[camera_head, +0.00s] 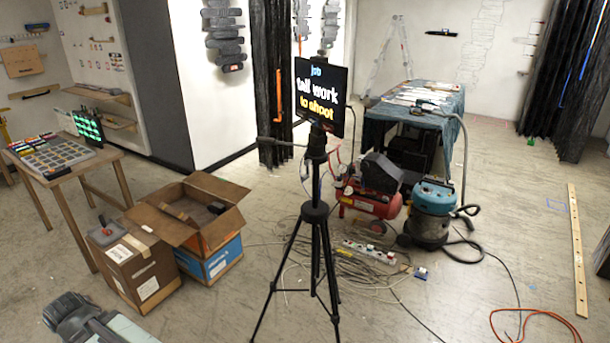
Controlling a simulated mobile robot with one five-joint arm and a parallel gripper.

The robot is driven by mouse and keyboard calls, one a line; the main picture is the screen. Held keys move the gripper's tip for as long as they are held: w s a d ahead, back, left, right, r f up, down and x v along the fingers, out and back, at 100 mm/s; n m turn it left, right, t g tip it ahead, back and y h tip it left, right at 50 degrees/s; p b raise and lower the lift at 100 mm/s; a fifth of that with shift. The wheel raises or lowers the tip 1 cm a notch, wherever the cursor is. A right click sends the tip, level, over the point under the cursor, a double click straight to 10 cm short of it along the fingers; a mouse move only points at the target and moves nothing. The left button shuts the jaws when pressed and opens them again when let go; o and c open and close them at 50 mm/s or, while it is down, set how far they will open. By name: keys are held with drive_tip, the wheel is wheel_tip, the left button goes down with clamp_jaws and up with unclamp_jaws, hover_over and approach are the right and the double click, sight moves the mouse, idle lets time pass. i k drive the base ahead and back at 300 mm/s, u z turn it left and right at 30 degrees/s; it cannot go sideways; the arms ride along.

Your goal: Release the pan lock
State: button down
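A black tripod (316,215) stands upright in the middle of the floor with its legs spread. Its head (316,148) sits just under a dark screen (321,95) with blue, white and yellow lettering. A dark handle (280,143) sticks out to the left of the head. The pan lock itself is too small and dark to make out against the head. A grey-green jointed part, which seems to be my arm, shows at the bottom left edge, well apart from the tripod. I see no gripper fingers.
Loose cables (350,275) lie around the tripod's feet. A red compressor (365,200) and a blue vacuum (433,205) stand behind it to the right. Front-centre floor is partly clear.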

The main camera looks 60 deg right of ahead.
sight(308, 162)
drive_tip(key=z, duration=0.3)
drive_tip(key=i, duration=1)
drive_tip(key=u, duration=0.05)
